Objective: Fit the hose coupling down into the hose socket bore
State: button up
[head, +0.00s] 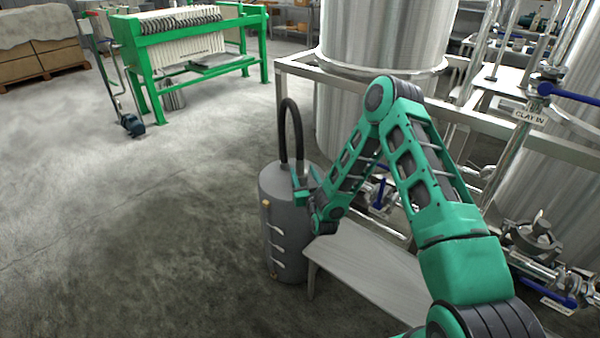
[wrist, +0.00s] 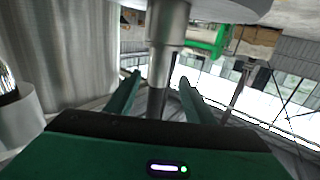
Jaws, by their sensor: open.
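The black hose (head: 284,135) arches above the grey cylindrical vessel (head: 284,235) in the head view. My gripper (head: 301,184) is at the vessel's top, beside the hose's lower end. The wrist view appears upside down. There, a wide metal socket (wrist: 167,22) joins the pale vessel top (wrist: 225,8). A narrower metal coupling (wrist: 160,66) lines up with it and meets its end, with dark hose (wrist: 156,102) beyond. My open gripper (wrist: 159,80) has one finger on each side of the coupling, with visible gaps. The bore's inside and the insertion depth are hidden.
A low grey bench (head: 365,265) stands right of the vessel, under my arm. A steel frame (head: 300,72) and large tank (head: 385,35) stand behind. A green filter press (head: 150,70) is at the far left. Floor (head: 130,240) left of the vessel is clear.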

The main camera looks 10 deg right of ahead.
aim_at(301, 165)
jog(key=shift+w+d+r, duration=0.1)
jog(key=shift+w+r, duration=0.05)
jog(key=shift+w, duration=3.15)
jog(key=shift+c, duration=0.4)
grip_shut()
jog(key=shift+r, duration=0.1)
